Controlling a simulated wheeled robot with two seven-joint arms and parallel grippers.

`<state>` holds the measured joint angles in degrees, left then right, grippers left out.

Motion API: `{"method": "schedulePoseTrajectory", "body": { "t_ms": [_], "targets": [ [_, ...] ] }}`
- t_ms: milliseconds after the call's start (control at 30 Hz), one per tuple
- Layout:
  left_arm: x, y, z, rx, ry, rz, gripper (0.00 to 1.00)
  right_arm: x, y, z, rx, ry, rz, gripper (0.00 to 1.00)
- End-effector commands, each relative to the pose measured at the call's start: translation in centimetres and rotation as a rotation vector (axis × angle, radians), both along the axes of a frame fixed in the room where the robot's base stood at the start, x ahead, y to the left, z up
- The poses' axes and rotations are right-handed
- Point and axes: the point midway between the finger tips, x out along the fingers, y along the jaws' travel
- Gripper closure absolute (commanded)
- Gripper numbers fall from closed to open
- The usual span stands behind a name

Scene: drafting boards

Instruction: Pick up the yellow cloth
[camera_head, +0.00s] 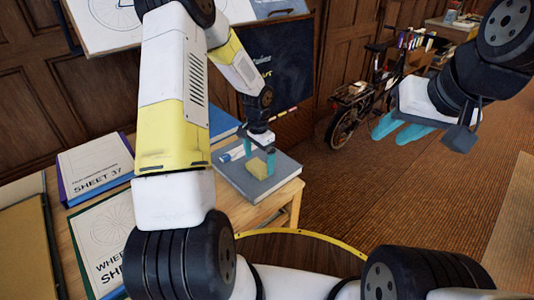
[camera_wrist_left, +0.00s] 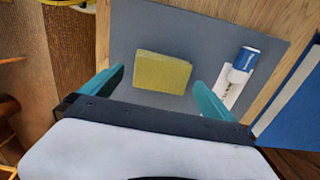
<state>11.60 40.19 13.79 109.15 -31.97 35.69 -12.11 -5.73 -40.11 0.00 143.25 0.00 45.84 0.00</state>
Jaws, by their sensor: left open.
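The yellow cloth (camera_head: 257,169) is a small folded block lying on a grey board (camera_head: 284,175) on the wooden table. In the left wrist view the cloth (camera_wrist_left: 162,72) lies on the grey board (camera_wrist_left: 200,30), ahead of and between my two teal left fingertips. My left gripper (camera_head: 260,160) is open above the board, and its fingers (camera_wrist_left: 158,82) stand apart with nothing between them touching the cloth. My right gripper (camera_head: 402,130) hangs in the air at the right, away from the table, its teal fingers apart and empty.
A blue-and-white tube or eraser (camera_wrist_left: 243,64) lies right of the cloth, on a white slip. A blue book (camera_wrist_left: 295,100) is farther right. Sheet binders (camera_head: 95,168) cover the table's left side. A bicycle (camera_head: 358,100) stands behind on open floor.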

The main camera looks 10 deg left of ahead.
Motion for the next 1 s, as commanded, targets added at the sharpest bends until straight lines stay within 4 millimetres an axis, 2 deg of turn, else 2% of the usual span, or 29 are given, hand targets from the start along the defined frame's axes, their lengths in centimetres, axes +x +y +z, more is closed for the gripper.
{"method": "schedulePoseTrajectory", "body": {
  "t_ms": [133, 400, 467, 700, 1000],
  "targets": [
    [0.0, 0.0, -1.7, 0.000, 0.001, 0.000, 0.00, 0.0, 0.0, 0.0, 0.000, 0.000, 0.000, 0.66],
    [0.0, 0.0, -2.0, 0.001, -0.001, 0.000, 0.00, 0.0, 0.0, 0.0, 0.000, 0.000, 0.000, 0.66],
    [0.0, 0.0, -2.0, 0.001, -0.001, 0.000, 0.10, 0.0, 0.0, 0.0, 0.000, 0.000, 0.000, 0.66],
    [0.0, 0.0, -2.0, 0.001, -0.001, 0.000, 0.57, 0.0, 0.0, 0.0, 0.000, 0.000, 0.000, 0.66],
    [0.1, 0.0, -1.8, 0.000, -0.001, 0.000, 0.58, 0.0, 0.0, 0.0, 0.000, 0.000, 0.000, 0.66]
  ]
}}
